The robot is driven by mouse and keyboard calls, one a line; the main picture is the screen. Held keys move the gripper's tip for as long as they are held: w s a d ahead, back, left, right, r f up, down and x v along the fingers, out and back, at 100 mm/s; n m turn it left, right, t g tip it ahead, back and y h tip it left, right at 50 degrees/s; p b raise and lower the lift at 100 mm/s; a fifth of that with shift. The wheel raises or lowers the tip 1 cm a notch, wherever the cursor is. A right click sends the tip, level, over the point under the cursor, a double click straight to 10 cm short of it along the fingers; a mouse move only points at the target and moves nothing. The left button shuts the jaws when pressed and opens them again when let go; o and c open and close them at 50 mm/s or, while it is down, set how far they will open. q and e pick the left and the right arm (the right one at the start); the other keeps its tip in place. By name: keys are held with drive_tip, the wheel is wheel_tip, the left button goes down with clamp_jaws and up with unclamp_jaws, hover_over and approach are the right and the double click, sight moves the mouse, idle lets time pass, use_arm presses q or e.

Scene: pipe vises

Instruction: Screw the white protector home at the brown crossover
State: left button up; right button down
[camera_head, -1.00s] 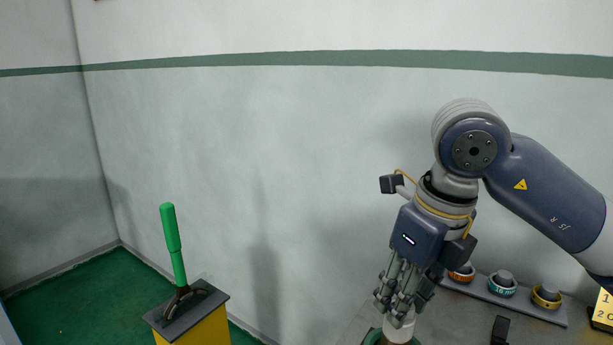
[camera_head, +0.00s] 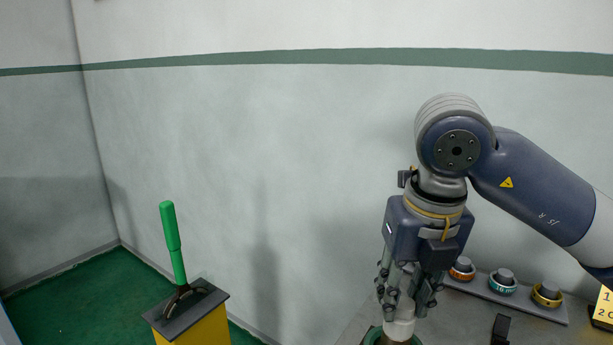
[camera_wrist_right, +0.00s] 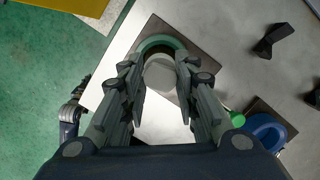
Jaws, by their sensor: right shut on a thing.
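My right gripper (camera_head: 405,298) points down, its fingers shut around the white protector (camera_head: 399,330). In the right wrist view my right gripper (camera_wrist_right: 166,95) has a finger on either side of the pale round protector (camera_wrist_right: 160,74). The protector stands about upright at the bottom edge of the head view, above a green ring (camera_head: 372,337). This ring (camera_wrist_right: 150,43) also shows in the wrist view. The brown crossover is mostly hidden under the protector, and I cannot tell how they meet. What looks like my left gripper (camera_wrist_right: 76,108) shows at the left of the wrist view, its jaws unclear.
A rack with orange (camera_head: 461,275), teal (camera_head: 503,286) and yellow (camera_head: 546,298) rings stands on the grey table at the right. A green-handled lever (camera_head: 172,240) stands on a yellow pedestal at the left. A blue ring (camera_wrist_right: 265,132) shows in the wrist view.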

drive_tip(key=c, duration=1.5)
unclamp_jaws()
